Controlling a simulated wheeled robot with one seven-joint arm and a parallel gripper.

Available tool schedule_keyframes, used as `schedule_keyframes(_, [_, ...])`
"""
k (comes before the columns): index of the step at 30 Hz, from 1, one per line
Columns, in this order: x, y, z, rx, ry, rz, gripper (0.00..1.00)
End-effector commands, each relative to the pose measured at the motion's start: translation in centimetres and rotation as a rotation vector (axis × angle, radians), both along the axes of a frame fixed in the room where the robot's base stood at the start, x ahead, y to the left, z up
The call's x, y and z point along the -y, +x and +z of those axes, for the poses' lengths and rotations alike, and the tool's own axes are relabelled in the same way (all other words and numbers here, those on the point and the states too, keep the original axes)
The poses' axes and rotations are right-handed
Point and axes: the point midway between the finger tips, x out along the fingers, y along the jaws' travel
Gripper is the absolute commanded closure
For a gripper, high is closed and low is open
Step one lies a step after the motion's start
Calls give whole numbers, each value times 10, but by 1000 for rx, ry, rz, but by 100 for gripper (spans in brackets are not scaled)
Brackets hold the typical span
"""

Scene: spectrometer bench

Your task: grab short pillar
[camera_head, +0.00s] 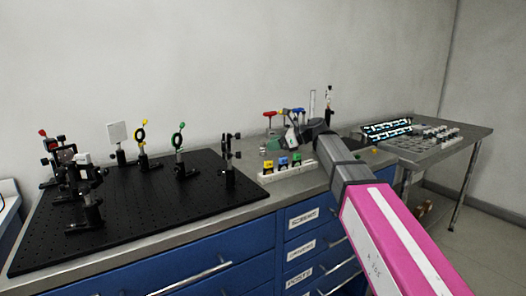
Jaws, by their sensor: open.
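My gripper (291,140) is at the end of my pink and grey arm, over the back of the bench right of the black board. It is small in view and open, and I see nothing held in it. I cannot tell for sure which thing is the short pillar. Small upright posts stand near the gripper, partly hidden by it and the arm. A tall thin dark post (328,105) stands behind the arm. Several small pieces sit in grey holders (435,133) on the side table at right.
A black breadboard (150,205) with several optic mounts fills the bench's left. A white block (287,172) with yellow, blue and green pieces sits below the gripper. Red-handled tools (269,115) stand behind. A metal side table (462,137) is at right, and blue drawers (250,255) are in front.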

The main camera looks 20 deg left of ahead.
Motion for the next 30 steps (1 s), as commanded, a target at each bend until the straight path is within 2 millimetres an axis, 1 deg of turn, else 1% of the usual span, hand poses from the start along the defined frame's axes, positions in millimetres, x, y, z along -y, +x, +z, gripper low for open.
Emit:
schedule_keyframes(5, [-13, 0, -7, 0, 0, -1, 48])
schedule_keyframes(9, [-31, 0, -17, 1, -1, 1, 48])
schedule_keyframes(12, [-42, -1, -21, 1, -1, 0, 48])
schedule_keyframes(15, [-46, -2, -23, 1, -1, -1, 48])
schedule_keyframes(20, [-46, -2, -23, 1, -1, -1, 48])
schedule_keyframes(23, [-45, -2, -23, 1, -1, -1, 78])
schedule_keyframes(24, [-45, -2, -23, 1, -1, -1, 91])
schedule_keyframes(25, [-45, -2, -23, 1, -1, -1, 100])
schedule_keyframes(30, [-45, -2, -23, 1, -1, -1, 100])
